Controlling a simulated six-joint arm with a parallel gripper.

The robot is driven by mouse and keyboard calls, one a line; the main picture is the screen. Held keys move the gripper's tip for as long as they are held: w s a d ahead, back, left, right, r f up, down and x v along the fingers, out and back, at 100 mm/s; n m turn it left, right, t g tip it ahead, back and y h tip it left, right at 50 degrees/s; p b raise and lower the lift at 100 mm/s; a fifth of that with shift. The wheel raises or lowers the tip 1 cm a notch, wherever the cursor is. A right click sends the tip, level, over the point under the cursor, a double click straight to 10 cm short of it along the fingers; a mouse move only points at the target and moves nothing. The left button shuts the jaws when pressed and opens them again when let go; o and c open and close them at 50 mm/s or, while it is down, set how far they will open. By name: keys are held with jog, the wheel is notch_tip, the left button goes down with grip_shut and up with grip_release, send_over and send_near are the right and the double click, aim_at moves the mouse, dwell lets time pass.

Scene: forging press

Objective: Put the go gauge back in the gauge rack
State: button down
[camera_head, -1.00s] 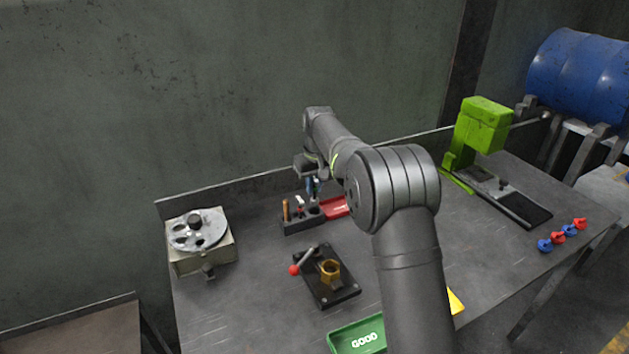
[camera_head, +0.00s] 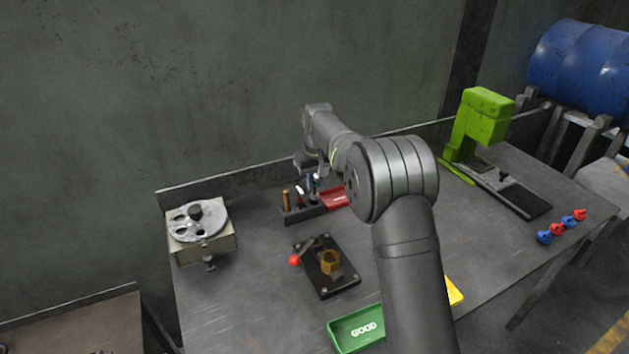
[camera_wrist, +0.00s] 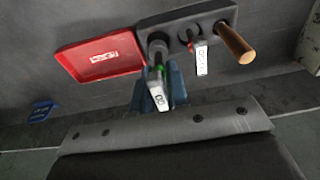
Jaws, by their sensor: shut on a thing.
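The go gauge (camera_wrist: 158,98), with a white label and a green band, is between the blue fingers of my gripper (camera_wrist: 160,86) in the wrist view. My gripper is shut on it. In the head view my gripper (camera_head: 314,183) is right above the right end of the dark gauge rack (camera_head: 303,215). In the wrist view the gauge is in line with the left round socket of the rack (camera_wrist: 209,13). I cannot tell whether its tip is inside. A red-banded gauge (camera_wrist: 201,58) and a wooden-handled tool (camera_wrist: 235,43) stand in the rack beside it.
A red tray (camera_head: 333,198) lies close beside the rack. A black fixture (camera_head: 318,277) with a red-knobbed lever is in front. A rotary device (camera_head: 198,230) stands left, a green press (camera_head: 484,120) right, and a green GOOD tray (camera_head: 355,330) at the front.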

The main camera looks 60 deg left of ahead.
aim_at(315, 175)
jog(key=shift+f, duration=1.8)
dwell(0.4)
jog(key=c, duration=1.3)
grip_release()
jog(key=shift+d+r, duration=0.25)
jog(key=shift+r, duration=1.5)
jog(key=shift+d+r, duration=0.2)
jog(key=shift+r, duration=1.55)
jog(key=shift+r, duration=0.1)
jog(key=shift+r, duration=1.4)
